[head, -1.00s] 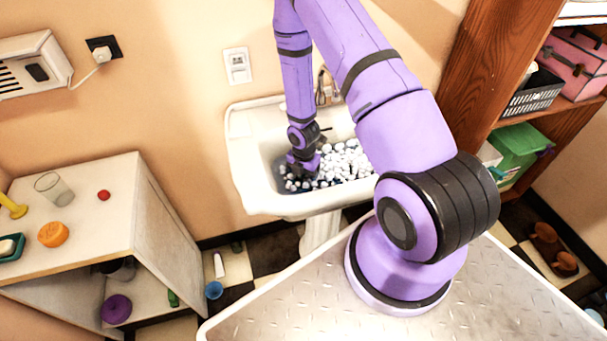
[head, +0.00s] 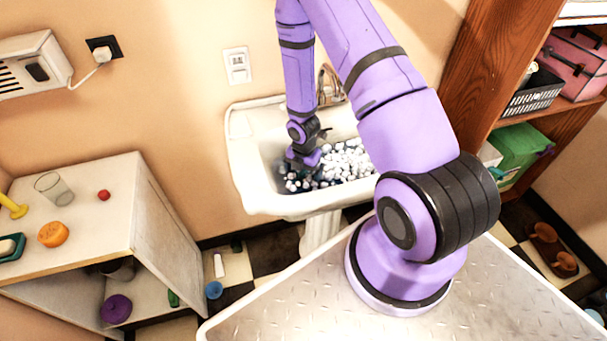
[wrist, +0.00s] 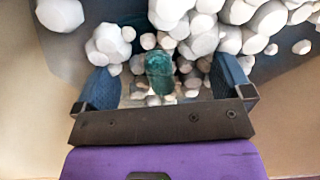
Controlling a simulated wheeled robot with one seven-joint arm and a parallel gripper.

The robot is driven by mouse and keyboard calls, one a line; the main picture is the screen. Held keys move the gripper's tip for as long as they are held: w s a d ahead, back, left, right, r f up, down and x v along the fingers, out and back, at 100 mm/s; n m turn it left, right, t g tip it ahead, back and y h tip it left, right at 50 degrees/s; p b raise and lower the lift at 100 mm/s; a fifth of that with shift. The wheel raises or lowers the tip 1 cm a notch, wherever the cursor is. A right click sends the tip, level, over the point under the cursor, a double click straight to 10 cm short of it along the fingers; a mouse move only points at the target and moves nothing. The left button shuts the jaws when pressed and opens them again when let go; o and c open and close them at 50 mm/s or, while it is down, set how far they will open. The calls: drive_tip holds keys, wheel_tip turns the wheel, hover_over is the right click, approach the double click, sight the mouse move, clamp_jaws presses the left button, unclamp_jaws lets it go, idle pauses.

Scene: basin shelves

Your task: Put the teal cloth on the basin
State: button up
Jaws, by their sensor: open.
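The white basin (head: 251,187) stands against the wall, with a heap of white foam-like lumps (head: 345,165) in its bowl. My gripper (head: 301,166) reaches down into the left part of the bowl, its fingertips hidden in the head view. In the wrist view my gripper (wrist: 166,80) is open, with a blue finger pad at each side. A small teal piece (wrist: 160,72), perhaps the teal cloth, lies between and beyond the fingers. White lumps surround and partly cover it, and I cannot tell its full shape. The head view does not show it clearly.
A faucet (head: 330,85) rises behind the bowl near my arm. A white shelf unit (head: 90,200) with a glass (head: 53,188) and an orange item (head: 53,234) stands at left. A wooden shelf (head: 487,70) stands at right.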

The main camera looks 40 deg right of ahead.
wheel_tip(320, 180, up, 10)
drive_tip(key=shift+r, duration=0.15)
idle(0.3)
drive_tip(key=s+a+r+m+t+h, duration=0.15)
drive_tip(key=r+m, duration=0.45)
drive_tip(key=r, duration=0.8)
drive_tip(key=s+a+r+m+t, duration=0.15)
drive_tip(key=r+m, duration=0.45)
drive_tip(key=r, duration=0.8)
drive_tip(key=s+a+r+m+t, duration=0.1)
drive_tip(key=s+a+r+m, duration=0.2)
drive_tip(key=s+r+m, duration=0.2)
drive_tip(key=s+a+r+m+t+y, duration=0.1)
drive_tip(key=s+a+r+m, duration=0.1)
drive_tip(key=s+r+m, duration=0.4)
drive_tip(key=s+r, duration=0.4)
drive_tip(key=s, duration=0.3)
drive_tip(key=shift+s+a, duration=0.2)
drive_tip(key=shift+a, duration=0.2)
drive_tip(key=shift+y, duration=0.25)
